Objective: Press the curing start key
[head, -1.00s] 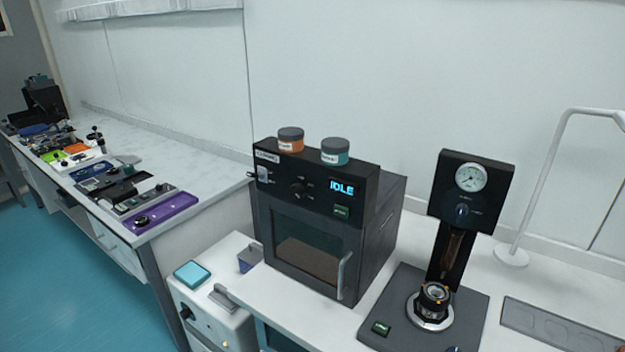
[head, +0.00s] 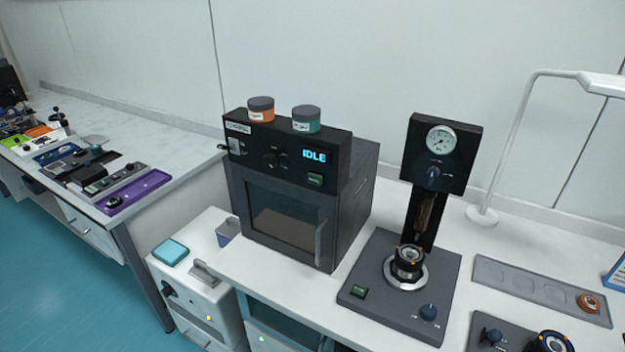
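The curing oven (head: 285,190) is a dark box on the white bench, with its windowed door shut. Its panel display (head: 314,157) reads "IDLE" in blue. A small green key (head: 315,180) sits below the display; its lettering is too small to read. A second green key (head: 359,292) is on the base of the press-like gauge device (head: 405,285) to the right. I cannot tell from lettering which is the curing start key. Neither of my grippers shows in the head view.
An orange-labelled jar (head: 260,109) and a teal-labelled jar (head: 306,118) stand on the oven. A lamp (head: 482,214) and a grey tray (head: 530,284) are at the right. A white cabinet (head: 200,290) with a teal pad stands left of the oven. Another table (head: 150,160) holds several instruments.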

